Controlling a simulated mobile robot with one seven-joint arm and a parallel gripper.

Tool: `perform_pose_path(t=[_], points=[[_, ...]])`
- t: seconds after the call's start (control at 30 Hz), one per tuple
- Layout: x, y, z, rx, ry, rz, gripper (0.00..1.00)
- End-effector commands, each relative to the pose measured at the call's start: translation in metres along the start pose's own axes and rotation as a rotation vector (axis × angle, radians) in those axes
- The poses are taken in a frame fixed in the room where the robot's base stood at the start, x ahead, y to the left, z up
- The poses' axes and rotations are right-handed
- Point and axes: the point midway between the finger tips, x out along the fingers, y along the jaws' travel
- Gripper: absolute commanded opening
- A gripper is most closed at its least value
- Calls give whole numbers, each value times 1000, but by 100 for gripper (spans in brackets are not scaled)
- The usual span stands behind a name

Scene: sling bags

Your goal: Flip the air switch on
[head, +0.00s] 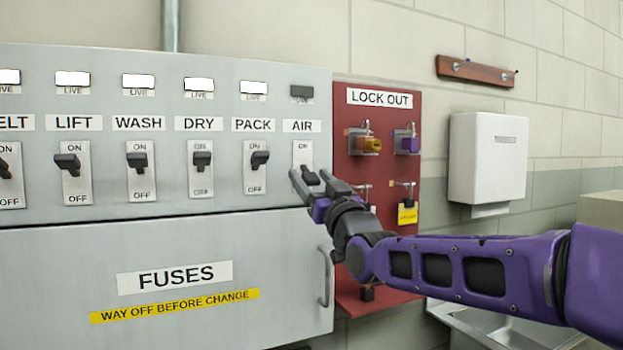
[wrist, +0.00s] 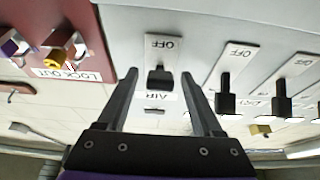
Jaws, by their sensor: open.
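The AIR switch (head: 309,178) is a black lever on a white plate at the right end of the grey panel. Its ON mark shows above it in the head view, and its lever sits low on the plate. The lamp above it (head: 301,93) is dark. In the wrist view, which is upside down, the switch (wrist: 160,79) stands between my fingers, with the OFF mark above it. My gripper (head: 309,174) is open, one finger on each side of the lever; it also shows in the wrist view (wrist: 159,76). I cannot tell whether a finger touches it.
The PACK switch (head: 259,160) is close on the left, followed by several more with lit lamps. A red LOCK OUT board (head: 378,108) with padlocks is close on the right. Below is the FUSES door (head: 225,315) with a handle (head: 326,278).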

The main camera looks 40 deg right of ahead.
Motion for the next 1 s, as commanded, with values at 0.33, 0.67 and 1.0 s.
perform_pose_path(t=[0.33,0.67,1.0], points=[[4,0,0,0,0,1,68],[4,0,0,0,0,0,14],[4,0,-1,-1,-7,1,0]])
